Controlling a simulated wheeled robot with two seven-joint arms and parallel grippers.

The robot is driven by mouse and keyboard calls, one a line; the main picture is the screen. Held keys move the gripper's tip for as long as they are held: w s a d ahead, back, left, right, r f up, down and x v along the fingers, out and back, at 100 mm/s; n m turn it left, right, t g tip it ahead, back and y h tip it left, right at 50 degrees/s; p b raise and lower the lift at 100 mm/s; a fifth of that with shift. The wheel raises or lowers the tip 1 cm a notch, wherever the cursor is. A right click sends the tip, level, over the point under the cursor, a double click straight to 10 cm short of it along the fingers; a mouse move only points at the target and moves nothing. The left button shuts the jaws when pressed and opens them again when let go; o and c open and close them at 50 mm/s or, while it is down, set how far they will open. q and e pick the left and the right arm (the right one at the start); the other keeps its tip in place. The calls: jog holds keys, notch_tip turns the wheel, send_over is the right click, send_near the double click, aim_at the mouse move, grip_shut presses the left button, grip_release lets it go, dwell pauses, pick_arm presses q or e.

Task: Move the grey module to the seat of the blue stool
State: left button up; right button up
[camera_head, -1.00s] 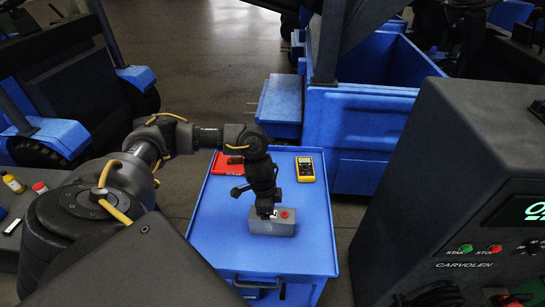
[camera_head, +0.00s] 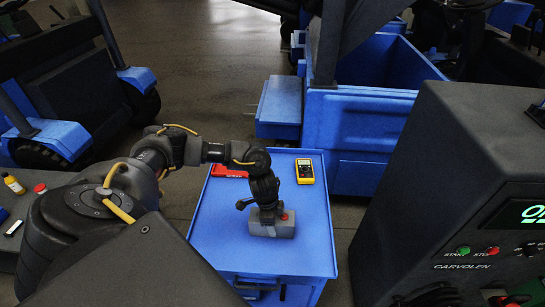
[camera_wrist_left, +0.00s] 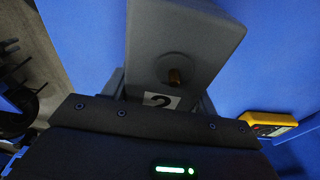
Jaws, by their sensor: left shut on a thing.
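I cannot see any gap between the module and the cart. My right gripper is not in view. I cannot make out a blue stool for certain.
A yellow multimeter (camera_head: 305,170) and a red object (camera_head: 226,171), partly behind my arm, lie at the cart's back. A dark control console (camera_head: 430,190) stands close on the right. A blue bin (camera_head: 360,110) is behind the cart.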

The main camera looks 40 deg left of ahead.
pick_arm(q)
grip_shut()
jog(key=shift+w+r, duration=0.1)
jog(key=shift+w, duration=0.05)
jog(key=shift+r+b, duration=0.3)
jog(key=shift+r, duration=0.35)
jog(key=s+d+r+p, duration=0.2)
jog(key=s+d+r, duration=0.6)
jog(key=s+r, duration=0.35)
jog(key=w+d+f+b, duration=0.1)
jog(key=w+f+b, duration=0.1)
jog(key=f+b, duration=0.1)
jog(key=w+d+f+b, duration=0.1)
jog(key=w+f+b, duration=0.1)
jog(key=w+f, duration=0.1)
jog(key=w+d+f+b, duration=0.1)
jog(key=w+f+b, duration=0.1)
jog(key=f+b, duration=0.1)
jog(key=shift+w+d+f+b, duration=0.15)
jog(key=shift+d+f+b, duration=0.05)
jog(key=shift+f+b, duration=0.2)
jog(key=shift+w+d+f, duration=0.15)
jog(key=shift+w+f, duration=0.15)
jog(key=shift+w, duration=0.05)
jog(key=shift+d, duration=0.1)
